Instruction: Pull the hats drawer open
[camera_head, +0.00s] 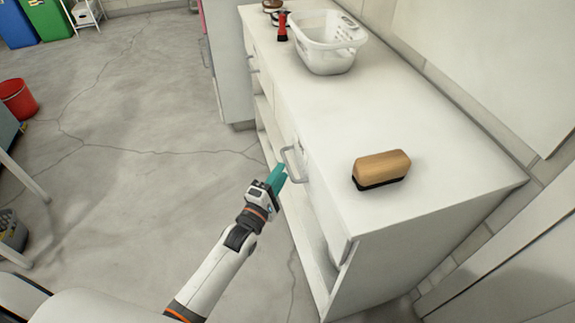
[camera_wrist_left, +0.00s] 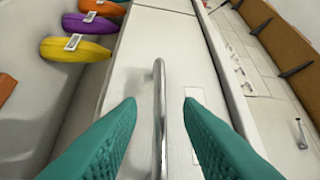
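The white drawer front (camera_wrist_left: 135,75) has a metal bar handle (camera_head: 292,163), also in the left wrist view (camera_wrist_left: 159,110). A pale label (camera_wrist_left: 195,115) is beside the handle; its text cannot be read, so I cannot confirm the drawer is the hats one. The drawer looks closed in the white cabinet (camera_head: 330,110). My left gripper (camera_head: 278,176) has teal fingers and is at the handle. In the left wrist view its open fingers (camera_wrist_left: 158,112) are on either side of the bar, with gaps showing. My right gripper is not in view.
A wooden brush (camera_head: 381,167) and a white basket (camera_head: 328,42) stand on the cabinet top. Yellow (camera_wrist_left: 75,50), purple (camera_wrist_left: 88,23) and orange tagged items are left of the drawer front in the wrist view.

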